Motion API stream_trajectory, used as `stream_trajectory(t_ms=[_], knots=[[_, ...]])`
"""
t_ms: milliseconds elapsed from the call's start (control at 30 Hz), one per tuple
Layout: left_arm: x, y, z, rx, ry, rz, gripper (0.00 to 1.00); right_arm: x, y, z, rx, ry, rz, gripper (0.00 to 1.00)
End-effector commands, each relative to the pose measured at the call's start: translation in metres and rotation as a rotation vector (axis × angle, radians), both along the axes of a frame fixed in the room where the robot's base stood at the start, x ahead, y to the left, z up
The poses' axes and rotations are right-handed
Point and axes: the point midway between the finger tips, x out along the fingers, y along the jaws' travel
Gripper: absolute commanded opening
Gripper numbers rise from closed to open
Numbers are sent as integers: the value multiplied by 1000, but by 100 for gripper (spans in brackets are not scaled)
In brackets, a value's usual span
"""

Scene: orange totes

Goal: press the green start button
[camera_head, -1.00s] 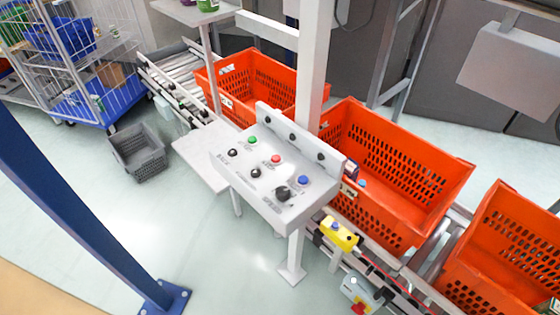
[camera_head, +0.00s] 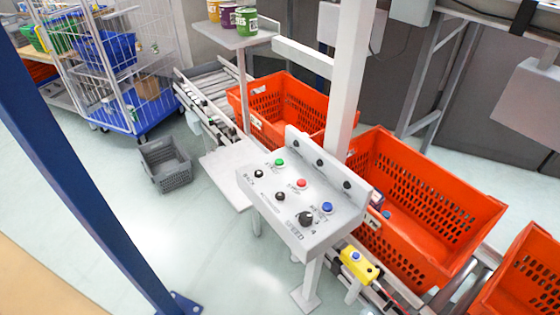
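The green start button (camera_head: 280,162) is a small green knob at the far left of the top row on a light grey control panel (camera_head: 290,230). A red button (camera_head: 302,183) and a blue button (camera_head: 327,208) sit in line with it to the right. Black knobs sit in the nearer row, with a larger black speed knob (camera_head: 305,218) at the right. Nothing covers the green button. Neither of my grippers is in the picture.
Orange totes (camera_head: 455,262) stand on a roller conveyor behind and right of the panel. A blue post (camera_head: 90,190) crosses the left side. A grey crate (camera_head: 168,180) lies on the floor. A wire cart (camera_head: 130,125) stands at the back left. Floor before the panel is clear.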

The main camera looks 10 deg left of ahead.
Motion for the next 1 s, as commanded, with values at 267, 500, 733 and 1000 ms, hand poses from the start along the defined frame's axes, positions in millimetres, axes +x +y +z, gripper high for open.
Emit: stream_trajectory(t_ms=[267,500,733,1000], knots=[[0,0,0,0,0,0,6,0,0,0,0,0,0,0],[0,0,0,0,0,0,0,0,0,0,0,0,0,0],[0,0,0,0,0,0,0,0,0,0,0,0,0,0],[0,0,0,0,0,0,0,0,0,0,0,0,0,0]])
